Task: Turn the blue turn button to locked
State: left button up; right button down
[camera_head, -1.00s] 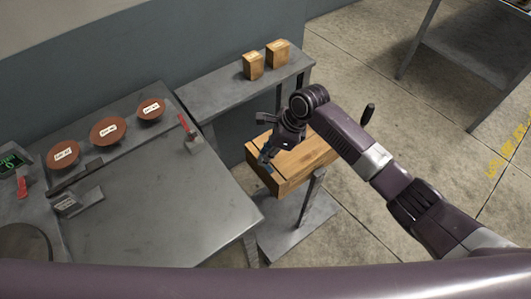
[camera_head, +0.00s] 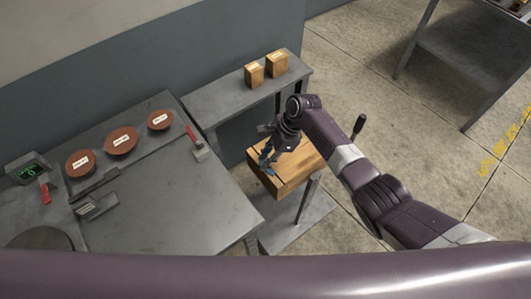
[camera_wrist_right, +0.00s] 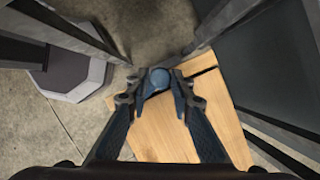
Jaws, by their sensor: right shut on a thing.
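The blue turn button (camera_wrist_right: 159,78) shows between the fingertips of my right gripper (camera_wrist_right: 159,92) in the right wrist view. The fingers are shut on it from both sides. It sits at the edge of a wooden box (camera_wrist_right: 165,132), which has a dark seam across its top. In the head view the wooden box (camera_head: 292,176) stands on a metal stand, and my right gripper (camera_head: 267,163) is at its left corner. The gripper hides most of the button there, so I cannot tell which way it points. My left gripper is not in view.
A metal workbench (camera_head: 190,215) with several brown discs, a scale and a red-handled tool (camera_head: 195,142) stands at left. A grey shelf (camera_head: 225,97) behind the box carries two small wooden blocks (camera_head: 276,64). A black-handled lever (camera_head: 358,127) stands right of the box.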

jog(key=shift+w+a+f+n+g+b, duration=0.1)
jog(key=shift+n+g+b, duration=0.25)
jog(key=shift+n, duration=0.55)
jog(key=shift+f+n+g+h+b, duration=0.15)
jog(key=shift+n+g+h+b, duration=0.15)
jog(key=shift+n+b, duration=0.55)
jog(key=n+h+b, duration=0.1)
jog(key=n+b, duration=0.2)
jog(key=n+g+h+b, duration=0.1)
jog(key=n+b, duration=0.2)
jog(key=b, duration=0.1)
jog(key=n+g+b, duration=0.1)
jog(key=n+b, duration=0.2)
jog(key=b, duration=0.1)
jog(key=shift+w+a+h, duration=0.25)
jog(key=shift+h, duration=0.15)
jog(key=shift+n+h+b, duration=0.3)
jog(key=shift+n+b, duration=0.5)
jog(key=shift+n, duration=0.15)
jog(key=shift+r+g, duration=0.2)
jog(key=shift+g, duration=0.05)
jog(key=c, duration=1.7)
grip_release()
